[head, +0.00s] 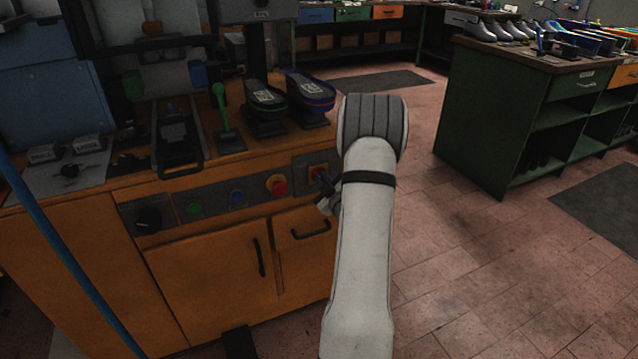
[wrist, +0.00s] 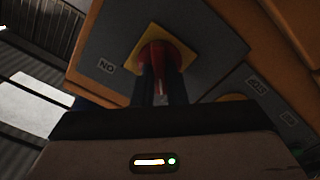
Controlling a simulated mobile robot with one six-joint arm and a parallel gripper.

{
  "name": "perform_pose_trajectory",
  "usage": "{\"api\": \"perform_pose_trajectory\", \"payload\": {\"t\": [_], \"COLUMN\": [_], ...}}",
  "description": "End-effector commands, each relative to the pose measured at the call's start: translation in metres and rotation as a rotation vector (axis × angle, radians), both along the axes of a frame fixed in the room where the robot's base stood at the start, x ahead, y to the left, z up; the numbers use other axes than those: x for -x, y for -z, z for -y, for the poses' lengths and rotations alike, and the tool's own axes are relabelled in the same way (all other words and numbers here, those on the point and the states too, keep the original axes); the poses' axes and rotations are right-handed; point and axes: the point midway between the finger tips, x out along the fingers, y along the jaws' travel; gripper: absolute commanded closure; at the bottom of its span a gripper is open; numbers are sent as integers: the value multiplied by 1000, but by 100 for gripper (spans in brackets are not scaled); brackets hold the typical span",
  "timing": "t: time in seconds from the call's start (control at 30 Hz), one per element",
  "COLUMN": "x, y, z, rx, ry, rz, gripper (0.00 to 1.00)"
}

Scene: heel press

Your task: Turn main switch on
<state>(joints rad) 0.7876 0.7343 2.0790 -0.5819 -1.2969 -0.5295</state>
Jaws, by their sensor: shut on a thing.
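The main switch is a red rotary handle on a yellow plate, seen close up in the wrist view (wrist: 156,55), with an "ON" label beside the plate, upside down in the picture. In the head view the switch (head: 317,170) is at the right end of the orange machine's control panel, partly hidden by my gripper. My gripper (head: 323,182) is at the panel. In the wrist view its two dark fingers (wrist: 160,83) are shut on the red handle, one on each side. The fingers hide part of the handle, and I cannot tell its exact turn position.
On the panel (head: 225,198), left of the switch, are a red stop button (head: 276,185), a blue button (head: 237,198), a green button (head: 194,208) and a black knob (head: 149,216). Shoe forms (head: 310,92) stand above.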

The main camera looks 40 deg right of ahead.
Motion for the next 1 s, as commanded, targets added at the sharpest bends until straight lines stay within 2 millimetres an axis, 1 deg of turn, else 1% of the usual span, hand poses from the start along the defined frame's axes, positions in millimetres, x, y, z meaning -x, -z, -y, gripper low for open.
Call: {"api": "perform_pose_trajectory", "payload": {"t": [0.03,0.13,1.0], "x": [0,1,2], "y": [7,8,8], "z": [1,1,2], "rx": [-29,-100,-897], "ry": [3,4,6], "rz": [-1,14,197], "gripper": [100,100,100]}}
